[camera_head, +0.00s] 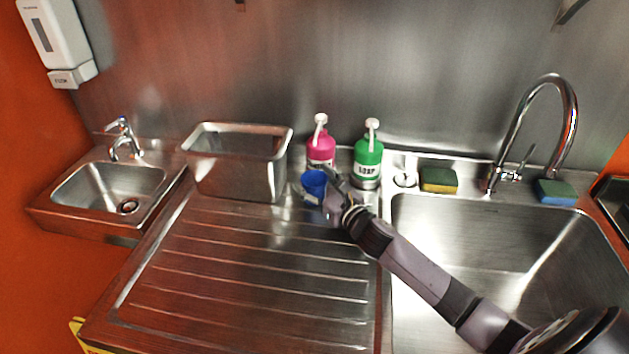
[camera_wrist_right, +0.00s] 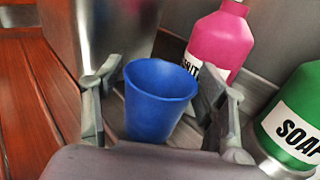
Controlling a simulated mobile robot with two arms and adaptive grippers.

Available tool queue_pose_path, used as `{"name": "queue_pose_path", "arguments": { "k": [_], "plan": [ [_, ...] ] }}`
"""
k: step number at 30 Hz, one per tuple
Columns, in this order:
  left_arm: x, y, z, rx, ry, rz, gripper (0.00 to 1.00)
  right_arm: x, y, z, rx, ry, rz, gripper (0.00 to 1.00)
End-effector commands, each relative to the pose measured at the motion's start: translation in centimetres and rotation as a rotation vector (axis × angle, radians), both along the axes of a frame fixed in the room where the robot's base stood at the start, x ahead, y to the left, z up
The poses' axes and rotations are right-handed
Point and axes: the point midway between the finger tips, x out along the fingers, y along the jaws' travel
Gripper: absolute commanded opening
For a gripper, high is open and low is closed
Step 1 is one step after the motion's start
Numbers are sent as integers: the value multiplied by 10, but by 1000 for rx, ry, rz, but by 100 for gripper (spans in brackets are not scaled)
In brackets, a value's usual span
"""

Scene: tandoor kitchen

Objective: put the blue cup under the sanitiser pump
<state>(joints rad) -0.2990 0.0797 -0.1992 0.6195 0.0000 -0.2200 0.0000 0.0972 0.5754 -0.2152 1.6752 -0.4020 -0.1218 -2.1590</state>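The blue cup (camera_head: 314,183) stands upright on the steel counter, just in front of the pink sanitiser bottle (camera_head: 320,148), which has a white pump (camera_head: 320,120) on top. In the right wrist view the cup (camera_wrist_right: 158,105) is between the two fingers of my right gripper (camera_wrist_right: 160,88), with narrow gaps at the sides; the fingers look open around it. The pink bottle (camera_wrist_right: 221,42) shows right behind the cup, its label partly hidden by it. In the head view my right gripper (camera_head: 332,186) covers the cup's right side. My left gripper is not in view.
A green soap bottle (camera_head: 368,160) stands close right of the pink one. A steel bin (camera_head: 237,165) stands just left of the cup. Sponges (camera_head: 438,180) and a tall tap (camera_head: 562,110) line the large sink (camera_head: 480,250). The ribbed drainboard (camera_head: 250,270) is clear.

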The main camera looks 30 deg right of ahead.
Motion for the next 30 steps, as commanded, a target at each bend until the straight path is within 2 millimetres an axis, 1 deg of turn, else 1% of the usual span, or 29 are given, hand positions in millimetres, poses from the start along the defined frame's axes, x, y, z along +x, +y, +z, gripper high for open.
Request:
{"name": "queue_pose_path", "arguments": {
  "k": [3, 11, 14, 17, 20, 30],
  "plan": [
    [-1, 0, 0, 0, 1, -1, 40, 0, 0, 0, 0, 0, 0, 74],
    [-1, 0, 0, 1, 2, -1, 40, 0, 0, 1, 0, 0, 0, 74],
    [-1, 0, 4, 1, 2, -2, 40, 0, 0, 5, 1, 0, 0, 74],
    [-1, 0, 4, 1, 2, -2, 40, -10, -1, 2, 0, 2, 0, 74],
    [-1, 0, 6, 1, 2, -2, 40, -25, -3, 2, -1, 4, 1, 74],
    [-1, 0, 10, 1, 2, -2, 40, -85, -11, 1, 2, 3, 0, 74]
  ]
}}
